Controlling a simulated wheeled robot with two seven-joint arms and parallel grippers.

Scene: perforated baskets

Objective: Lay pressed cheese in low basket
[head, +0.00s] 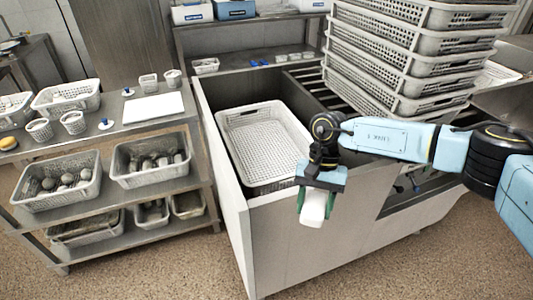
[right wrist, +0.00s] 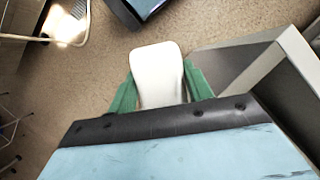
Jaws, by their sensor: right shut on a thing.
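My right gripper (head: 317,203) is shut on a white, rounded block, which looks like the pressed cheese (head: 313,211). It hangs in front of the sink unit's front wall, over the floor side. In the right wrist view the cheese (right wrist: 158,72) sits between the two green fingers, its far end sticking out past them. A wide, shallow white perforated basket (head: 228,121) lies inside the sink basin, left of and behind the gripper. It looks empty. I cannot tell for certain whether this is the low basket. My left gripper is not in view.
A tall stack of perforated crates (head: 378,61) stands on the sink unit at the right, close behind my right arm. A steel shelf rack (head: 118,128) at the left holds several filled baskets, cups and a white board (head: 153,107). The basin's front rim (head: 275,196) lies between gripper and basket.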

